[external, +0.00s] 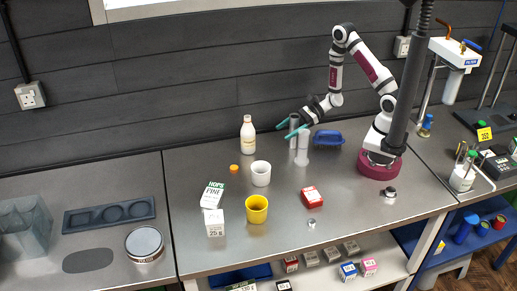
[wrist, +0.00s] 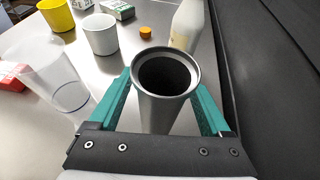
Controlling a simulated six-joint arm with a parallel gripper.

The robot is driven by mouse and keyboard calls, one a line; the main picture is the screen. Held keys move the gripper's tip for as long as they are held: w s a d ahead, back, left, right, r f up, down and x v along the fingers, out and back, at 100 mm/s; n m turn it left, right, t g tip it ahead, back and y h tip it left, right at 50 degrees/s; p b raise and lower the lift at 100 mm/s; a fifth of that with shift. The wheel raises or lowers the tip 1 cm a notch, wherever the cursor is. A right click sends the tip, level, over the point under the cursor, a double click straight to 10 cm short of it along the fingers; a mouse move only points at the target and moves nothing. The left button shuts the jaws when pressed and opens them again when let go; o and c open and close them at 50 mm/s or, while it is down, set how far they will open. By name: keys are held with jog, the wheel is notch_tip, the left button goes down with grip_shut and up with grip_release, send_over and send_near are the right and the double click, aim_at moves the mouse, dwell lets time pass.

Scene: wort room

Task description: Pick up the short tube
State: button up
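A grey, hollow, open-topped tube (wrist: 165,112) stands upright between my gripper's fingers in the wrist view. It is partly hidden by the fingers in the external view (external: 294,122). My gripper (external: 287,131) is open, with one teal finger on each side of this tube, close to its upper part; I cannot tell whether either touches it. I cannot tell surely which tube is shorter.
A white bottle (external: 248,135), orange cap (external: 234,169), white cup (external: 261,174) and yellow cup (external: 257,209) stand left of the tubes. A blue object (external: 328,138) lies to the right. A red box (external: 312,197) lies in front. The dark wall is close behind.

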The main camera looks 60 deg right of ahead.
grip_shut()
jog(key=shift+r, duration=0.1)
